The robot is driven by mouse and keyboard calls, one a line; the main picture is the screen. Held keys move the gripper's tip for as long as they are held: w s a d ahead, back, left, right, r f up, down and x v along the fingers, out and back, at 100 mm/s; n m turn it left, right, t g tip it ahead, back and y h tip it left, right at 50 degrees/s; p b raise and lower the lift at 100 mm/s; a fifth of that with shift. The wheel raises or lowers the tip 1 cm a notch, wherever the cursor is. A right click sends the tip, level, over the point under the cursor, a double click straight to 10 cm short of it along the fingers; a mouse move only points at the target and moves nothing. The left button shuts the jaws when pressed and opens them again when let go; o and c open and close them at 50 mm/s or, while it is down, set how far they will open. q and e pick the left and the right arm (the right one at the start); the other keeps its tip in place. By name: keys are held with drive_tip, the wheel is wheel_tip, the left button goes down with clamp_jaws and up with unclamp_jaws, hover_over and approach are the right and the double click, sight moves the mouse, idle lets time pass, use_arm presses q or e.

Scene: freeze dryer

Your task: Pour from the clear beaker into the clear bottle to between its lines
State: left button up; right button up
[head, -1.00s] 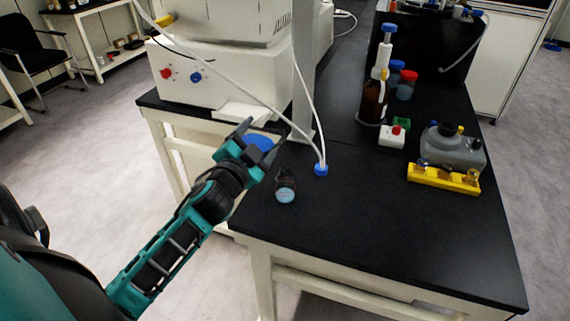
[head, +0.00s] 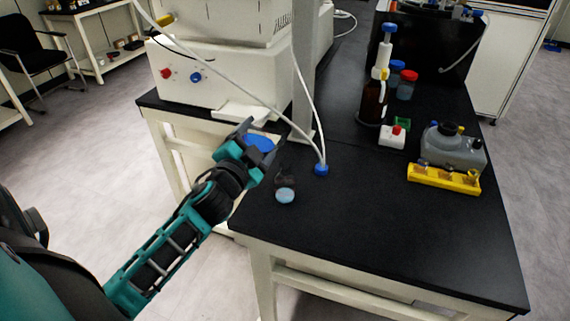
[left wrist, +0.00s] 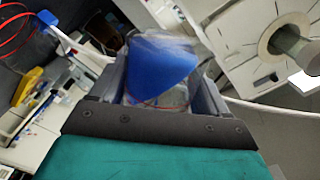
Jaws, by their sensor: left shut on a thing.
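My left gripper (head: 259,150) is over the near-left part of the black bench. It is shut on the clear beaker, which holds deep blue liquid (head: 259,143). In the left wrist view the beaker (left wrist: 160,72) sits between the fingers, and its blue liquid has a slanted surface, so the beaker looks tilted. A small clear bottle (head: 285,194) stands on the bench, just right of and nearer than the gripper, with pale blue showing low in it. Its lines are too small to read. I cannot tell whether liquid is flowing. My right gripper is not in view.
A blue-ended white tube (head: 321,169) meets the bench right of the bottle. A metal post (head: 303,75) and a white machine (head: 225,80) stand behind. A yellow rack (head: 444,178), grey jug (head: 452,148) and brown bottle (head: 374,103) stand right. The front right of the bench is clear.

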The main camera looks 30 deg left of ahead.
use_arm(q)
drive_tip(key=shift+f+m, duration=0.1)
drive_tip(key=shift+m, duration=0.4)
idle(0.8)
drive_tip(key=shift+f+m+b, duration=0.9)
drive_tip(key=shift+f+b, duration=0.15)
drive_tip(key=shift+b, duration=0.25)
idle(1.2)
drive_tip(key=shift+d+r+m+p, duration=0.2)
drive_tip(key=shift+r+m+p, duration=0.5)
drive_tip(key=shift+m, duration=0.4)
idle(3.1)
